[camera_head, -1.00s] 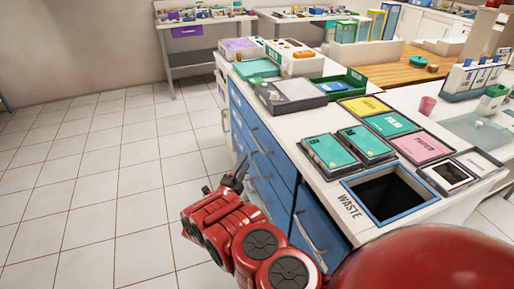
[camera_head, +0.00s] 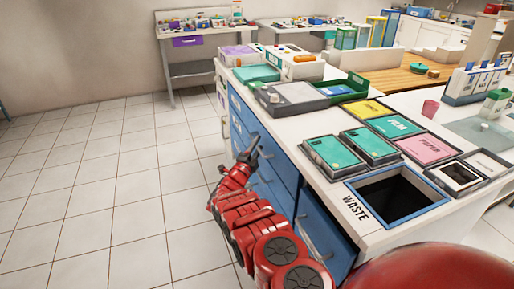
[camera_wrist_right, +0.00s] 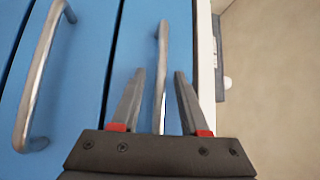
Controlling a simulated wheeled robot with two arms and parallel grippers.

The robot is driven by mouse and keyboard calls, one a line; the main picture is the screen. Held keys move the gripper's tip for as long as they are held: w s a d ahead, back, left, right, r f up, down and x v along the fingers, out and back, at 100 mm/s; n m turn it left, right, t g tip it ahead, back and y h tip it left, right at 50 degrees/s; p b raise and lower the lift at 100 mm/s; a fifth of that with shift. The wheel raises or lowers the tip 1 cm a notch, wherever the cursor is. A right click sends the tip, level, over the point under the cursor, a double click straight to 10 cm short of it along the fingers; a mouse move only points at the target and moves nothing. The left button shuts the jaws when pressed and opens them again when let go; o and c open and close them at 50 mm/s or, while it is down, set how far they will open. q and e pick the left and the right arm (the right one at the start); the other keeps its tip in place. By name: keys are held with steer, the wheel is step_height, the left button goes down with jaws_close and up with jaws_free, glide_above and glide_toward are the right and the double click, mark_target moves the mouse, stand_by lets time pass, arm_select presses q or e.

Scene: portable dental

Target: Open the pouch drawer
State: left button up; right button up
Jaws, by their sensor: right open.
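The blue drawer cabinet (camera_head: 285,175) stands under the white worktop, its drawer fronts facing left with metal bar handles. No pouch label is readable on the fronts. My right gripper (camera_head: 250,154) is at the drawer fronts, just below the worktop edge. In the right wrist view, my open gripper (camera_wrist_right: 160,85) has one finger on each side of an upright-looking metal handle (camera_wrist_right: 161,60) on a blue drawer front (camera_wrist_right: 185,50). The handle lies between the fingers, with gaps on both sides. The drawer looks shut. My left gripper is not in view.
A second handle (camera_wrist_right: 38,80) is on the neighbouring drawer front. The worktop carries teal boxes (camera_head: 333,155), a grey-lidded tray (camera_head: 290,97) and a blue-rimmed waste opening (camera_head: 440,200). The tiled floor (camera_head: 120,190) left of the cabinet is clear.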

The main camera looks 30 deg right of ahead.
steer(key=shift+c, duration=0.3)
jaws_close()
stand_by(1.1)
